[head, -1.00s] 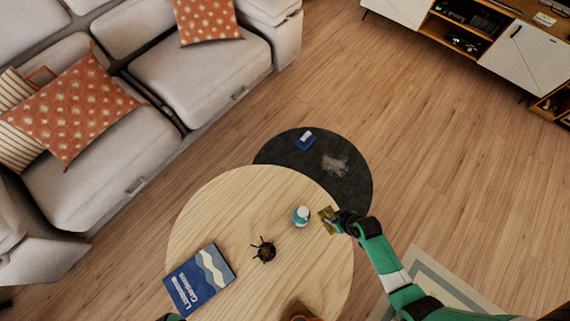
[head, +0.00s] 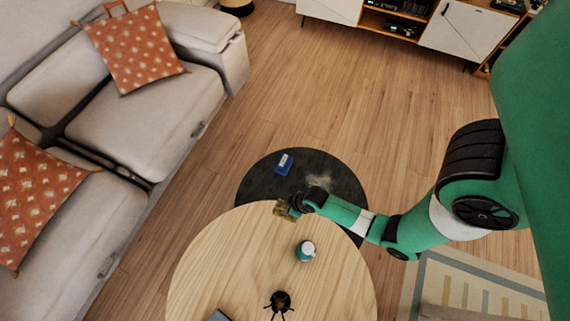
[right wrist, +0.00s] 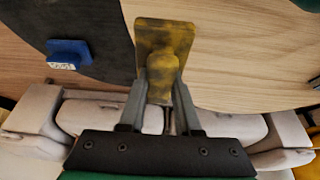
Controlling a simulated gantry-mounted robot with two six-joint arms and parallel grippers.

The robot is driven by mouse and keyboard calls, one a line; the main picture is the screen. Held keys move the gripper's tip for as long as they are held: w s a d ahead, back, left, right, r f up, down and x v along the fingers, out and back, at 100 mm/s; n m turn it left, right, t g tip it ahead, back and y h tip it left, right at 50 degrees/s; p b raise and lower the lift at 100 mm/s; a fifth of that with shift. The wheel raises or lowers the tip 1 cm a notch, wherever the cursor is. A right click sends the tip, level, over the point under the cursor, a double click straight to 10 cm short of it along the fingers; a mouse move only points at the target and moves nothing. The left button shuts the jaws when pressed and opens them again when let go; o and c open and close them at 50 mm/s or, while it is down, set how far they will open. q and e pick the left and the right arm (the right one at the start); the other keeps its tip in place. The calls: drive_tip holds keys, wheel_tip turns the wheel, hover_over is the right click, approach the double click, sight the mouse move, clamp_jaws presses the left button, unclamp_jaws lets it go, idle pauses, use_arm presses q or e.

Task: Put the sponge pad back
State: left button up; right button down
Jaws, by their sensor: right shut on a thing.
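The sponge pad (head: 285,211) is a worn, yellow-brown flat pad with a raised grip block. My right gripper (head: 294,207) is shut on it, above the far edge of the wooden table. In the right wrist view, the sponge pad (right wrist: 150,32) sits between the two grey fingers (right wrist: 162,80), which clamp its block. A small blue piece with a white label (head: 284,163) lies on the dark round table; it also shows in the right wrist view (right wrist: 68,54). My left gripper is not in view.
The dark table (head: 258,183) has a pale dusty patch (head: 318,180). On the light wooden table (head: 230,265) stand a teal-and-white bottle (head: 306,251) and a dark legged ornament (head: 279,301); a dark corner of a book (head: 219,315) shows. A grey sofa (head: 140,125) is left.

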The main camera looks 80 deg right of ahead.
wheel_tip(320, 180, down, 3)
drive_tip(key=shift+b, duration=0.45)
drive_tip(key=shift+f, duration=0.3)
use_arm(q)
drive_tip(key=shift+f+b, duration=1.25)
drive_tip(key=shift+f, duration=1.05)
use_arm(e)
drive_tip(key=shift+f, duration=1.7)
